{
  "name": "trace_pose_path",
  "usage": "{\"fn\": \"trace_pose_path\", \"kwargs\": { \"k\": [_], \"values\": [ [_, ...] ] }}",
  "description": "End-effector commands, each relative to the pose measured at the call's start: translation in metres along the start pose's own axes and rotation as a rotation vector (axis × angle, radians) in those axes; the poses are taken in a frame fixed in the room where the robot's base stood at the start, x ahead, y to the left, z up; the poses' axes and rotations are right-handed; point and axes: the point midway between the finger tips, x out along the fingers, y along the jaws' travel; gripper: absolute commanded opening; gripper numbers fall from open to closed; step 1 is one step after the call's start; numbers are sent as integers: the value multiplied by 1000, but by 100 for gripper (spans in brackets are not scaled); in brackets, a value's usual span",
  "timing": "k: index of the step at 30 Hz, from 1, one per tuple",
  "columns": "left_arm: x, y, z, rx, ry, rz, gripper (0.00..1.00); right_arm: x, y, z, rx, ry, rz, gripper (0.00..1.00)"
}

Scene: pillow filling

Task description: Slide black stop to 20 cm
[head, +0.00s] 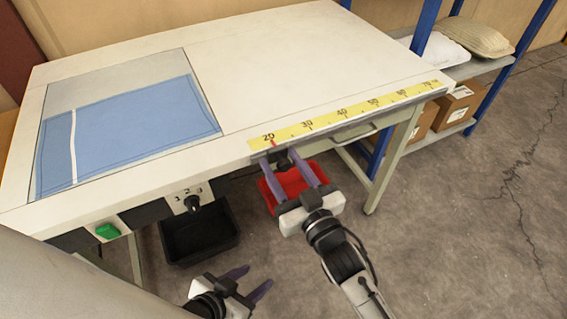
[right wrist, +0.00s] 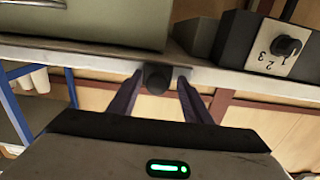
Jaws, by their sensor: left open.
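The black stop (head: 283,160) is on the table's front edge, just below the yellow ruler (head: 345,113) and close to its 20 mark, near a small red line. My right gripper (head: 280,159) is at the stop, one finger on each side. In the right wrist view the stop (right wrist: 156,78) is a dark round knob between the two purple fingers, with a narrow gap seeming to show on each side. The exact stop position against the scale is hard to read. My left gripper (head: 257,277) is open and empty, low in front of the table.
A blue cloth (head: 130,125) lies on the table's left part. A selector knob (head: 193,203) and a green button (head: 108,231) are on the front. A red bin (head: 290,183) and a black bin (head: 200,235) are below. Shelves with boxes stand right.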

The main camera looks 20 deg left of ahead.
Motion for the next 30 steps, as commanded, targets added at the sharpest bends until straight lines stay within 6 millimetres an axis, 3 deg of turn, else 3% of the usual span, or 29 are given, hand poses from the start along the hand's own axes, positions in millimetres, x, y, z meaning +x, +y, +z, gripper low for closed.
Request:
{"fn": "trace_pose_path", "kwargs": {
  "k": [5,15,21,30],
  "values": [
    [-1,0,6,-2,-11,-1,45,-7,-1,2,2,-4,-2,42],
    [-3,-1,5,-4,-13,-3,45,-69,0,2,1,-4,0,42],
    [-4,-2,4,-5,-12,-4,45,-96,0,1,1,-2,0,42],
    [-4,-1,4,-5,-11,-3,45,-103,0,0,0,0,0,42]
  ]
}}
